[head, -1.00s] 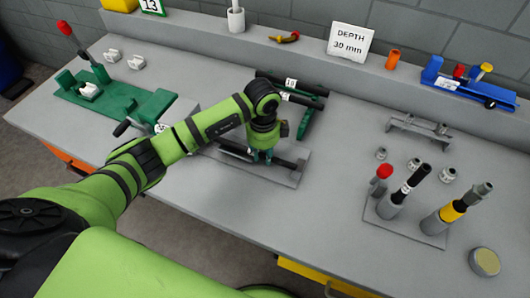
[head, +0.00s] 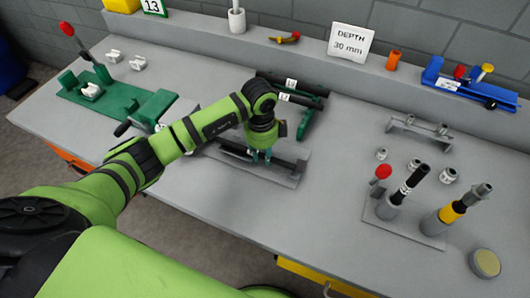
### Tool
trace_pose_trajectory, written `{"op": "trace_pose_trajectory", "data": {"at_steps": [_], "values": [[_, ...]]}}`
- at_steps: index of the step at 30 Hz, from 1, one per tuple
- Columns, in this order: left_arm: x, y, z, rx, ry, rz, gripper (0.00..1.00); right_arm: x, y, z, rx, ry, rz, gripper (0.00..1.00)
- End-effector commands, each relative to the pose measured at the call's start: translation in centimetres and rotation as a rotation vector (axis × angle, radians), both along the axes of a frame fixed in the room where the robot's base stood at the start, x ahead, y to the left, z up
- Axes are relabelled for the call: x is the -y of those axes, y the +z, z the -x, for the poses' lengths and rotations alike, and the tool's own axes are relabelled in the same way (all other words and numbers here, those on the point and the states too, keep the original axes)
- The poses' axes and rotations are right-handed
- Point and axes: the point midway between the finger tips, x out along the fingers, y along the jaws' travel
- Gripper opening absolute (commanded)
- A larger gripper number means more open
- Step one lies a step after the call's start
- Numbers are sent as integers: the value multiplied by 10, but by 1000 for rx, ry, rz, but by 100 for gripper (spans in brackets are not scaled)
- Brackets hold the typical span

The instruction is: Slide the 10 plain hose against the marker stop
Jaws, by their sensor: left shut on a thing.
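My left gripper (head: 262,157) reaches down from the left arm to a grey plate (head: 270,176) at the middle of the bench. It is shut on a dark plain hose (head: 285,164), which lies along the fixture on that plate. Part of the hose is hidden behind the fingers and wrist. A small upright piece stands at the plate's right end by the hose, and it may be the marker stop (head: 300,166). I cannot tell whether the hose touches it. My right gripper is not in view.
A green rack (head: 308,118) with labelled black hoses stands just behind. A green lever tool (head: 115,98) is at left. Upright hoses stand on a grey base (head: 405,228) at right. A sign (head: 350,43) reads DEPTH 30 mm. The bench front is clear.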

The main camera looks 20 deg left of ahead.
Motion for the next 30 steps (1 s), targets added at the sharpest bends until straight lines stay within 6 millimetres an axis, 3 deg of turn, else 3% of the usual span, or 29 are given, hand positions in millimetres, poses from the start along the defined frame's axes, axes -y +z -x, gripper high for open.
{"op": "trace_pose_trajectory", "data": {"at_steps": [1, 4, 5, 6, 20, 30], "values": [[-18, 3, -4, 4, 21, -37, 0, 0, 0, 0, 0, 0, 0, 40], [-18, 3, -4, 5, 21, -37, 0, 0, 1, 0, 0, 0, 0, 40], [-18, 3, -4, 5, 21, -37, 39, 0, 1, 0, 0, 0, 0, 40], [-18, 3, -4, 5, 21, -37, 55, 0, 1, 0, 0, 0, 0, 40], [-17, 7, -4, 9, 22, -34, 55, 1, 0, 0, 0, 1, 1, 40], [-13, 72, -3, 11, 15, -26, 55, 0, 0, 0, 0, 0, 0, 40]]}}
